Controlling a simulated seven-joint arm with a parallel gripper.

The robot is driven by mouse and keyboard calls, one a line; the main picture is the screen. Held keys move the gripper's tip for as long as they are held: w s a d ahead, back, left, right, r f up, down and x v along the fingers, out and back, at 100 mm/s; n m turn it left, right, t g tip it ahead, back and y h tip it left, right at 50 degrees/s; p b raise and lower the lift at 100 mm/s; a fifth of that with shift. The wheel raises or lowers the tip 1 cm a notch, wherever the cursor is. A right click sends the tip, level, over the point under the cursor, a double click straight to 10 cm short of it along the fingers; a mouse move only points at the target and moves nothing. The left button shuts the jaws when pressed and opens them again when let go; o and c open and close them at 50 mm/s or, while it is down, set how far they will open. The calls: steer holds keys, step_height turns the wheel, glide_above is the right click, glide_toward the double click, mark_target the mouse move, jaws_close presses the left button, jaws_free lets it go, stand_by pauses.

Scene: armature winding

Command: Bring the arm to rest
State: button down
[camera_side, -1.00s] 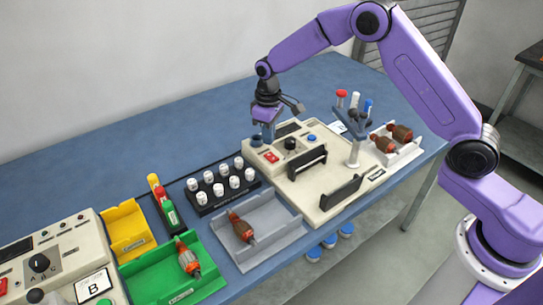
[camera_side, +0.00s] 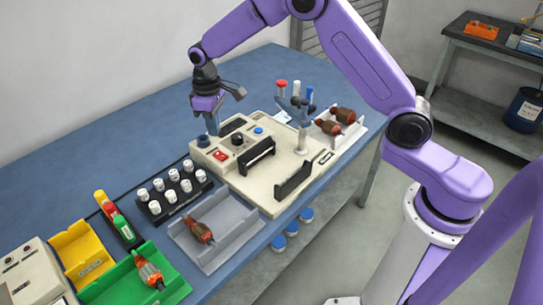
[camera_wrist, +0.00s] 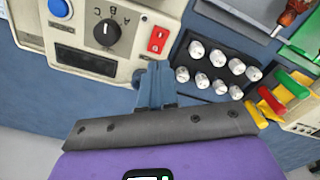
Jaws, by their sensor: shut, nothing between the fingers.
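My gripper (camera_side: 212,128) hangs pointing down, shut and empty, over the back left corner of the cream winding machine (camera_side: 250,190). In the side view its fingertips appear just behind the red switch (camera_side: 220,155); the exact height above the machine cannot be told. In the wrist view the closed blue fingers of my gripper (camera_wrist: 155,85) lie beside the red switch (camera_wrist: 158,40) and the black A-B-C knob (camera_wrist: 107,32), with nothing between them.
A black rack (camera_side: 173,200) of white-capped pieces and a grey tray (camera_side: 240,232) with an armature stand left of the machine. Green (camera_side: 175,285) and yellow (camera_side: 75,262) bins are farther left.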

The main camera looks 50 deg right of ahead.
steer(key=s+a+r+n, duration=0.2)
steer(key=s+r, duration=0.4)
steer(key=s, duration=0.5)
steer(key=s+d+r+n, duration=0.1)
steer(key=s+d, duration=0.2)
steer(key=s, duration=0.6)
steer(key=s+d+r+n, duration=0.1)
steer(key=s+d+n, duration=0.1)
steer(key=s, duration=0.7)
steer(key=s+d+r+n, duration=0.1)
steer(key=s+d, duration=0.4)
steer(key=s, duration=0.5)
steer(key=shift+r, duration=0.1)
